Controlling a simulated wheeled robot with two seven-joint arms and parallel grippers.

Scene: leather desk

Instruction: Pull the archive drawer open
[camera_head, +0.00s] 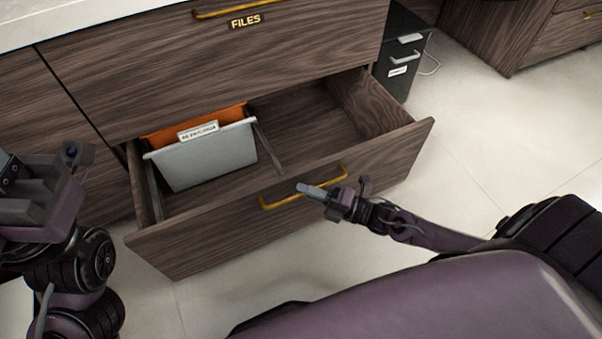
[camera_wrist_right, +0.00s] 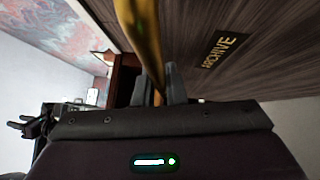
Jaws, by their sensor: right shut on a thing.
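The archive drawer (camera_head: 220,232) is a dark wood drawer, standing well open below the closed FILES drawer (camera_head: 320,48). Its brass bar handle (camera_head: 283,202) runs across the front. In the right wrist view the ARCHIVE label (camera_wrist_right: 221,51) shows on the drawer front, beside the handle (camera_wrist_right: 138,28). My right gripper (camera_head: 312,191) is at the right part of the handle. In the wrist view its fingers (camera_wrist_right: 160,85) are shut around the bar. My left gripper (camera_head: 45,180) is at the left edge, away from the drawer; its jaws are not clear.
Inside the drawer, a grey folder (camera_head: 205,158) and an orange folder (camera_head: 170,132) hang at the left; the right part is empty. A black cabinet (camera_head: 400,65) stands behind at the right. The pale tiled floor (camera_head: 500,130) is free at the right.

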